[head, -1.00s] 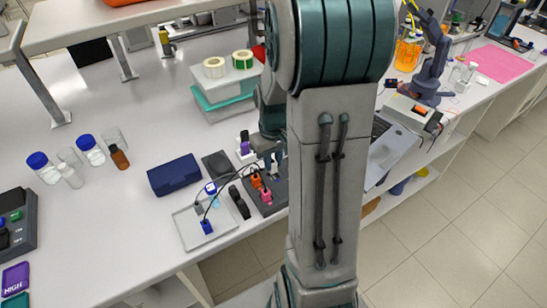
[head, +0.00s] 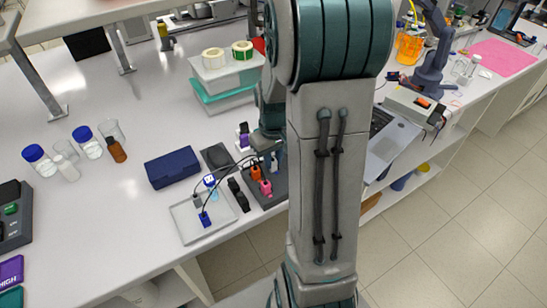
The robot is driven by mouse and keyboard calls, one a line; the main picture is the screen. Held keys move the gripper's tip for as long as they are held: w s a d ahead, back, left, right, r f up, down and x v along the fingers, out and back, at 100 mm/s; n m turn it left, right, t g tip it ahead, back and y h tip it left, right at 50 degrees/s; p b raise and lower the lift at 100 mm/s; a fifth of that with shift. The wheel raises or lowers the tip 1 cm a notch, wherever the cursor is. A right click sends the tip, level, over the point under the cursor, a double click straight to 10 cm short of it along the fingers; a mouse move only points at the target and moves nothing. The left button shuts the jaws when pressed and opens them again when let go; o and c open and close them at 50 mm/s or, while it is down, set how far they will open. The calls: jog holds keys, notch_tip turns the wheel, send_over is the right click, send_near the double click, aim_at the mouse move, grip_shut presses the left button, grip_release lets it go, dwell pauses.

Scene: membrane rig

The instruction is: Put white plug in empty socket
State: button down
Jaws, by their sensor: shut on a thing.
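My gripper (head: 272,154) is low over the dark socket block (head: 268,198), mostly hidden by my own arm. A small pale piece, apparently the white plug (head: 274,163), shows at its fingertips, and the gripper is shut on it. The block carries an orange plug (head: 255,173) and a pink plug (head: 265,187). I cannot tell whether the white plug touches the block. The empty socket is not clearly visible; my arm hides the block's right part.
A shallow tray (head: 226,221) with a blue plug (head: 205,219) and cables lies left of the block. A navy case (head: 172,168), stacked boxes (head: 226,82) and a purple-and-white item (head: 243,139) stand nearby. A laptop (head: 393,143) is right of my arm. The table's front edge is close.

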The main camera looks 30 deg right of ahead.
jog(key=shift+f, duration=0.1)
jog(key=c, duration=1.2)
grip_release()
jog(key=shift+c, duration=0.2)
notch_tip(320, 180, up, 14)
jog(key=b, duration=0.1)
jog(key=shift+f, duration=0.1)
jog(key=s+a+t, duration=0.3)
jog(key=s+a, duration=0.9)
jog(key=shift+s+f, duration=0.25)
jog(key=shift+f, duration=0.05)
